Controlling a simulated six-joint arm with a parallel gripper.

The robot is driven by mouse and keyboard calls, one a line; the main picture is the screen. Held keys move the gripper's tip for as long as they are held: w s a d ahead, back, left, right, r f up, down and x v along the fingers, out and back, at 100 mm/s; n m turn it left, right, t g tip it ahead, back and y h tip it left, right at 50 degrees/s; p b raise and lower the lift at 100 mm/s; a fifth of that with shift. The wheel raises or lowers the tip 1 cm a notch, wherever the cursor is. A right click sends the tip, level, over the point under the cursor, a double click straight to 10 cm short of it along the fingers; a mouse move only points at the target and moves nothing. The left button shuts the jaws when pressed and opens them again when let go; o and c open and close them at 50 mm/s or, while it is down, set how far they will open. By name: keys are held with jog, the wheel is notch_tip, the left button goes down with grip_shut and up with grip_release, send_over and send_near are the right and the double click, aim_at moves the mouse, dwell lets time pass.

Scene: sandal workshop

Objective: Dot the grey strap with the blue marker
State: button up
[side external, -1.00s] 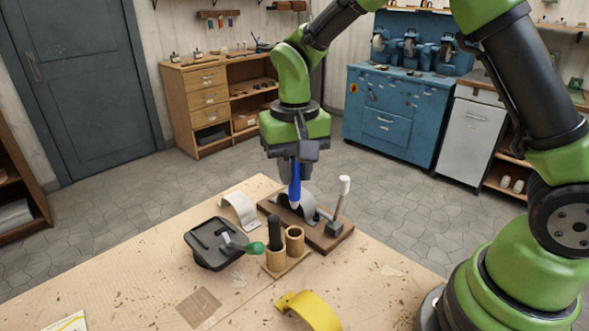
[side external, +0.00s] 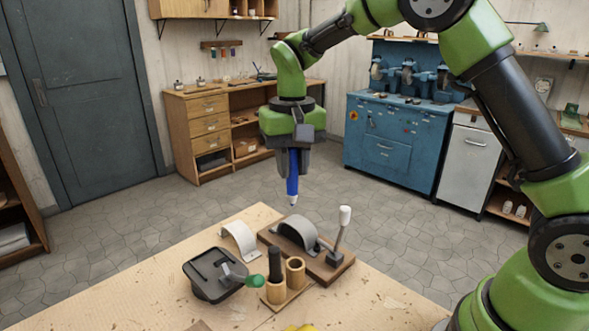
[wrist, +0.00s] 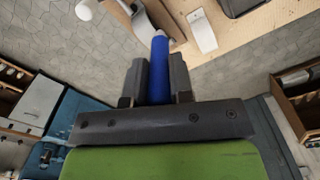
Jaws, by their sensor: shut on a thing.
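My gripper (side external: 293,168) is shut on the blue marker (side external: 292,185), which hangs upright with its pale tip down. The tip is above the grey strap (side external: 297,231), with a visible gap between them. The grey strap arches over a form on a dark wooden block (side external: 327,265). I cannot make out any blue dot on it from here. In the wrist view the marker (wrist: 160,75) sits between both fingers, its tip pointing away toward the workpiece.
A lever with a white knob (side external: 345,215) stands at the block's right end. A white strap (side external: 240,240) lies to the left. In front are a dark tray (side external: 205,285) and a wooden holder (side external: 296,270) with round cups. A yellow piece (side external: 300,328) shows at the bottom edge.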

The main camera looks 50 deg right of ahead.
jog(key=shift+w+d+f, duration=0.7)
jog(key=shift+d+f, duration=0.2)
jog(key=shift+f, duration=0.35)
jog(key=shift+w+d+f, duration=0.65)
jog(key=shift+d+f, duration=0.3)
jog(key=shift+f, duration=0.25)
jog(key=shift+w+d+f, duration=0.7)
jog(key=shift+d+f, duration=0.2)
jog(key=shift+f, duration=0.35)
jog(key=shift+f, duration=0.6)
notch_tip(320, 180, up, 7)
